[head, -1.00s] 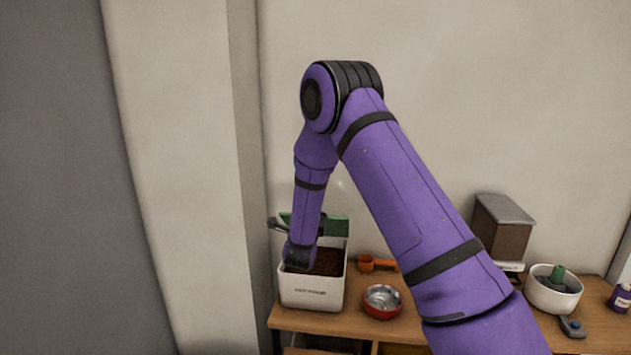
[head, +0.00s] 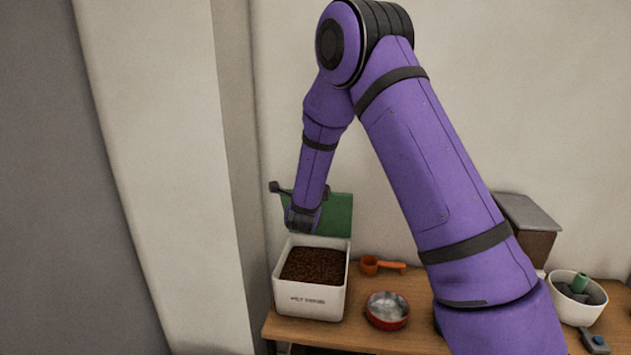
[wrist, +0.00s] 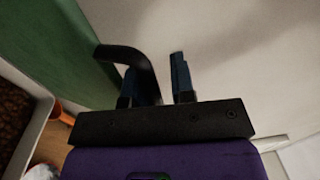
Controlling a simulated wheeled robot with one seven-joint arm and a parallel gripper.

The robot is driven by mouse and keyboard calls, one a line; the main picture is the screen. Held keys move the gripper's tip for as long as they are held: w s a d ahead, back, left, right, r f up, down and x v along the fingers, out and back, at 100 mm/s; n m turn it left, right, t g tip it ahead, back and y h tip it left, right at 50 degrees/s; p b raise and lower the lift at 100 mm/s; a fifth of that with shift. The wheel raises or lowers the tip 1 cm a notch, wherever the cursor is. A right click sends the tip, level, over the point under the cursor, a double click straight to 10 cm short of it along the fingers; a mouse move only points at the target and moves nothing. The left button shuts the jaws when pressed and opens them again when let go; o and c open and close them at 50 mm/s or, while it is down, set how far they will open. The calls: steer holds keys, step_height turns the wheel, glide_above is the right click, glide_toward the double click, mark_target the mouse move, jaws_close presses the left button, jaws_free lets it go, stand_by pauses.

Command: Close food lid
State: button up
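The white food container (head: 310,301) stands at the left end of the wooden table, filled with brown kibble (head: 313,266). Its green lid (head: 336,214) stands open and upright at the back; my wrist partly covers it in the head view. In the wrist view the lid (wrist: 55,45) is at the left and the container's rim (wrist: 35,125) at lower left. My gripper (wrist: 154,64) is beside the lid, with its fingers apart. A dark curved piece shows by the left finger; I cannot tell what it belongs to. In the head view my fingers are not clear.
An orange scoop (head: 383,266) and a red-rimmed metal bowl (head: 387,309) lie right of the container. A grey-topped brown box (head: 530,217) and a white pot (head: 577,297) stand farther right. The wall (head: 270,90) is close behind.

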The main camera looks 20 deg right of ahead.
steer(key=s+a+f, duration=0.5)
steer(key=s+a, duration=0.1)
steer(key=s, duration=0.3)
steer(key=shift+s+a+f, duration=0.15)
stand_by(1.5)
